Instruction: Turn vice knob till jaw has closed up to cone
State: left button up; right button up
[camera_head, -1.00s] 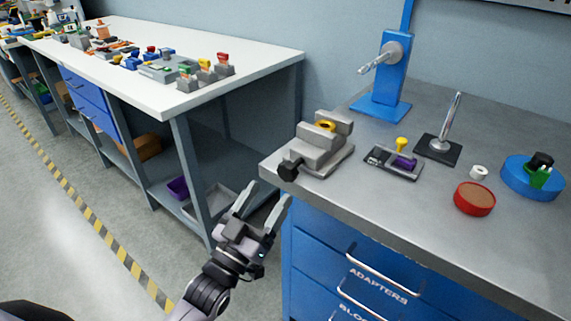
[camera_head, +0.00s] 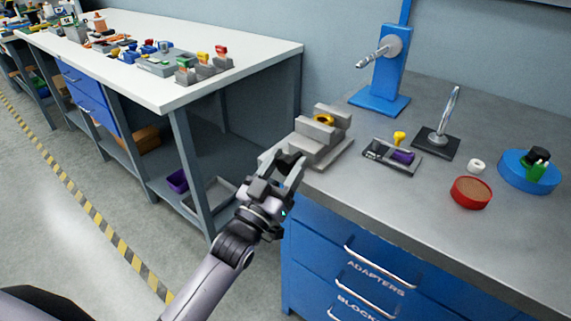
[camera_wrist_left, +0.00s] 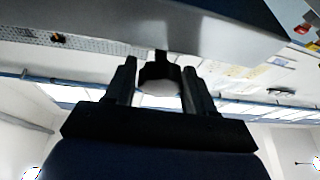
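The grey vice (camera_head: 322,148) stands at the left corner of the metal bench. A yellow ring-like piece with a dark centre, seemingly the cone (camera_head: 325,119), sits between its upper blocks; I cannot tell the jaw gap. The black vice knob (camera_head: 287,162) sticks out at the front left of the vice. My left gripper (camera_head: 283,161) is open, with its fingers on either side of the knob. The left wrist view shows the knob (camera_wrist_left: 160,78) between the two fingers (camera_wrist_left: 160,85), with narrow gaps at most. My right gripper is not in view.
Right of the vice are a small fixture with yellow and purple parts (camera_head: 393,155), a rod on a black base (camera_head: 437,143), a red dish (camera_head: 471,192) and a blue round base (camera_head: 528,174). A blue stand (camera_head: 382,85) is behind. A white table (camera_head: 150,80) is left.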

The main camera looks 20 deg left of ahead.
pick_arm(q)
jog(key=c, duration=0.6)
jog(key=shift+m, duration=0.3)
jog(key=shift+m+g+h, duration=0.4)
jog(key=shift+m+h, duration=0.7)
jog(key=shift+m, duration=0.9)
jog(key=shift+m+g+h, duration=0.4)
jog(key=shift+m+h, duration=0.7)
jog(key=shift+m, duration=1.2)
jog(key=o, duration=1)
jog(key=shift+o, duration=0.2)
jog(key=v, duration=0.7)
jog(key=shift+b, duration=0.35)
